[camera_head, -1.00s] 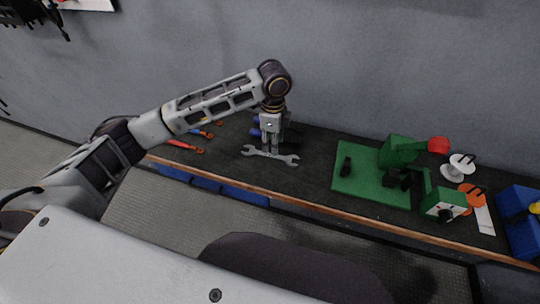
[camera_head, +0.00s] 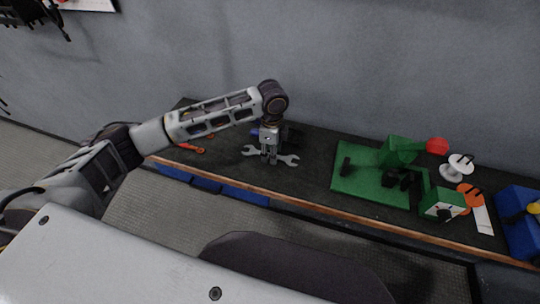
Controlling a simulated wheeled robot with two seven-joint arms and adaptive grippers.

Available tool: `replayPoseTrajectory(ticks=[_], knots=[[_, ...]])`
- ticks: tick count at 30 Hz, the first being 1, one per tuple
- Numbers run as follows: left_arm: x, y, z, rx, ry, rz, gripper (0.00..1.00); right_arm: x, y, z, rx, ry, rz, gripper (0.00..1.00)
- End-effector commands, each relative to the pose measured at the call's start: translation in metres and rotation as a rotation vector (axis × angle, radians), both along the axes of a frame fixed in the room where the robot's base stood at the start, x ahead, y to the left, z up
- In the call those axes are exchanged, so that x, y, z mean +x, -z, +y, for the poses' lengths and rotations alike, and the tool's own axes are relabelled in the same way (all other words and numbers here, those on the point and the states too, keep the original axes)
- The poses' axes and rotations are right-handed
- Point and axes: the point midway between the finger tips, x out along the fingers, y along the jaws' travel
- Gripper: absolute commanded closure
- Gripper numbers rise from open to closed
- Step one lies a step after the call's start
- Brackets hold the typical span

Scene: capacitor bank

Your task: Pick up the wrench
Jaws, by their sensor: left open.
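The grey double-ended wrench (camera_head: 287,160) lies on the dark bench top, left of the green board. Its two open ends show on either side of my left gripper (camera_head: 268,159). My left gripper points down at the middle of the wrench, with its fingers open and their tips at the wrench's handle. The fingers hide the middle of the handle, and I cannot tell whether they touch it. My right gripper is not in view.
A green board (camera_head: 350,183) with green and black parts is fixed right of the wrench. A red knob (camera_head: 437,146), a white round part (camera_head: 456,168) and a blue bin (camera_head: 517,225) stand further right. Orange-tipped tools (camera_head: 192,149) lie left, partly behind my arm. A wall closes the back.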

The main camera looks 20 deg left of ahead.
Motion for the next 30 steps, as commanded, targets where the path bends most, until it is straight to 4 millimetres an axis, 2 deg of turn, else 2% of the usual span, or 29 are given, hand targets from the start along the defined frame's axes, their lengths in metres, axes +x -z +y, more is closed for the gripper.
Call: replayPoseTrajectory(ticks=[3, 13, 25, 30], knots=[[0.000, 0.000, 0.000, 0.000, 0.000, 0.000, 0.58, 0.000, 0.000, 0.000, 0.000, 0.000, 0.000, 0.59], [0.000, 0.000, 0.000, 0.000, 0.000, 0.000, 1.00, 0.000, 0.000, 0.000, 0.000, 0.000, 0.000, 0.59], [0.000, -0.002, 0.000, -0.001, 0.000, -0.001, 1.00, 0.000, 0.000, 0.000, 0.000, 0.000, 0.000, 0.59], [0.001, -0.012, 0.000, -0.001, 0.000, -0.002, 1.00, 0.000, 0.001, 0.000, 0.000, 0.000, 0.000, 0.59]])
